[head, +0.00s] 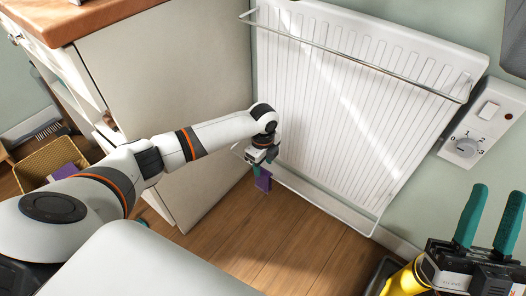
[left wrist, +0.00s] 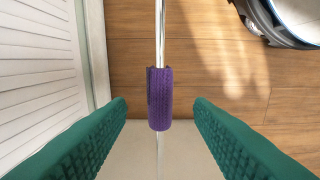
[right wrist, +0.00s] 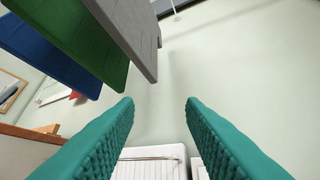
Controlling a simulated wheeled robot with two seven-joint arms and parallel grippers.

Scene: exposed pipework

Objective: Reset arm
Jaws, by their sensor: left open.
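My left gripper (head: 259,160) is low in front of the white radiator (head: 350,100), by its lower metal rail (head: 320,205). A small purple textured piece (head: 264,181) is just below its fingers. In the left wrist view the purple piece (left wrist: 159,98) is on the thin metal rail (left wrist: 160,30), between the wide-apart green fingers and touching neither. I cannot tell whether it wraps fully round the rail. My right gripper (head: 487,222) is at the lower right of the head view, fingers up, apart and empty.
A cabinet (head: 170,85) with a wooden top stands left of the radiator. A wicker basket (head: 45,160) with something purple is at far left. A dial plate (head: 466,147) is on the wall. Grey (right wrist: 130,30), green (right wrist: 85,50) and blue (right wrist: 40,50) panels hang near my right gripper.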

